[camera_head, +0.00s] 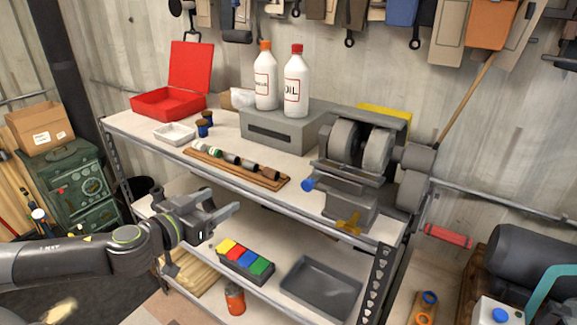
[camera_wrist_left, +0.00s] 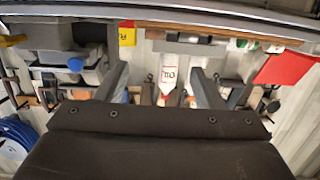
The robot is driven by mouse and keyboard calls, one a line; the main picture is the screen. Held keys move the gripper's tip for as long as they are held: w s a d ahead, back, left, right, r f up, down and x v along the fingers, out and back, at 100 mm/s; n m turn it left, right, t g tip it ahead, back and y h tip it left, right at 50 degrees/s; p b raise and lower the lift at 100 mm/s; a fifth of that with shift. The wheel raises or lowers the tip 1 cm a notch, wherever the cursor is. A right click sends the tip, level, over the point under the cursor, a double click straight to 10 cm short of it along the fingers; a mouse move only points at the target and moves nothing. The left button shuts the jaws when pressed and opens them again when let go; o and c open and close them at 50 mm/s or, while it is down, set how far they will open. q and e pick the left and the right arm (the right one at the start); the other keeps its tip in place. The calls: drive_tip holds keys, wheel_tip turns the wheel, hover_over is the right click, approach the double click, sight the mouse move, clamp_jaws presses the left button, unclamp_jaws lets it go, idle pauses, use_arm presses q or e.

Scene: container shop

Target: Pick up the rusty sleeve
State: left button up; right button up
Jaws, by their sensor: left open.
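A wooden tray (camera_head: 222,167) lies along the front of the bench top and holds several short sleeves in a row. The sleeve at its right end (camera_head: 270,174) looks brown and rusty, beside a dark one (camera_head: 249,165); paler ones sit to the left. The tray also shows near the top of the left wrist view (camera_wrist_left: 215,31), where I cannot tell the rusty sleeve for sure. My left gripper (camera_head: 222,204) is open and empty, in front of the bench and below its top edge, apart from the tray. My right gripper is in neither view.
Behind the tray stand a grey box (camera_head: 282,130) with two white bottles, a bench grinder (camera_head: 358,150) with a vise, a white dish (camera_head: 174,135) and an open red case (camera_head: 168,103). A lower shelf holds a bin set (camera_head: 245,263) and a grey tray (camera_head: 320,290).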

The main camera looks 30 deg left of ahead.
use_arm(q)
drive_tip(key=b, duration=0.6)
approach(269, 171)
drive_tip(key=shift+w+d+f, duration=0.1)
drive_tip(key=shift+w+f, duration=0.1)
drive_tip(key=shift+w, duration=0.45)
drive_tip(key=shift+w+d+f, duration=0.1)
drive_tip(key=shift+w+f, duration=0.1)
drive_tip(key=shift+w, duration=0.45)
drive_tip(key=shift+w+f, duration=0.2)
drive_tip(key=shift+w, duration=0.5)
drive_tip(key=shift+w+r+p, duration=0.15)
drive_tip(key=shift+w+p, duration=0.25)
drive_tip(key=shift+p, duration=0.1)
drive_tip(key=w+p, duration=0.1)
drive_tip(key=w, duration=0.2)
drive_tip(key=shift+w+d+f, duration=0.15)
drive_tip(key=shift+w+f, duration=0.15)
drive_tip(key=shift+w, duration=0.4)
